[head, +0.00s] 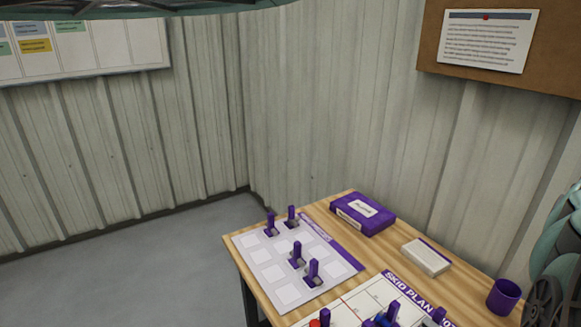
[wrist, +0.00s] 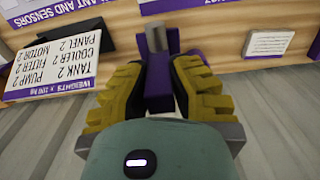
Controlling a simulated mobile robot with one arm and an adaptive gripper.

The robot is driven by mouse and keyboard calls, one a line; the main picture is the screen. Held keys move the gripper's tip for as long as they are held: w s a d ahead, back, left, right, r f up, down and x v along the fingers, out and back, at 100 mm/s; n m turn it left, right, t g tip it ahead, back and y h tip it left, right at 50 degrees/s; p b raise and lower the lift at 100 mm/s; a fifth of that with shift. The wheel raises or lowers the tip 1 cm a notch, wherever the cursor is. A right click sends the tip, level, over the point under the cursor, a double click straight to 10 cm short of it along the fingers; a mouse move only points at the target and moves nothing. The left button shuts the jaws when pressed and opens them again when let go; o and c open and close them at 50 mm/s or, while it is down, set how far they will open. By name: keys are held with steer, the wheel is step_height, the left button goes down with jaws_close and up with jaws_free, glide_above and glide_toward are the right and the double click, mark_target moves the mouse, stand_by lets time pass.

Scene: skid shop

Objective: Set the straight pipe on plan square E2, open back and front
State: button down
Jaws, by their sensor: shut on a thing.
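In the wrist view my gripper (wrist: 158,85) is shut on a purple-handled piece with a short grey cylinder, apparently the straight pipe (wrist: 156,40). The yellow finger pads press it from both sides, and part of it is hidden between them. Its open sides cannot be told. The skid plan board (head: 362,304) lies at the front of the wooden table in the head view, cut off by the bottom edge. Purple-handled pieces, one with blue (head: 385,319), stand on it, and something red (head: 315,323) is at its left. Square E2 cannot be made out. My gripper is outside the head view.
A pale sheet of squares (head: 268,272) holds several purple-handled pieces (head: 297,257). A purple box (head: 362,213), a white block (head: 426,257) and a purple mug (head: 503,297) stand on the table (head: 335,208). The wrist view shows a weights card (wrist: 60,75) on a wooden surface.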

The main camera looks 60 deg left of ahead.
steer(key=s+a+f+p, duration=0.4)
steer(key=s+a+f, duration=0.15)
steer(key=s, duration=0.65)
steer(key=s+a+f+p, duration=0.45)
steer(key=s+f, duration=0.25)
steer(key=s, duration=0.5)
steer(key=shift+w+d+f+b, duration=0.15)
steer(key=shift+f+b, duration=0.75)
steer(key=shift+f, duration=0.55)
steer(key=shift+w+d+f+b, duration=0.15)
steer(key=shift+f+b, duration=0.7)
steer(key=shift+f, duration=0.55)
steer(key=shift+a, duration=0.1)
steer(key=shift+s, duration=0.1)
steer(key=shift+b, duration=0.3)
steer(key=shift+f+b, duration=2)
steer(key=shift+f, duration=0.75)
steer(key=shift+f+b, duration=1.35)
steer(key=shift+f, duration=0.45)
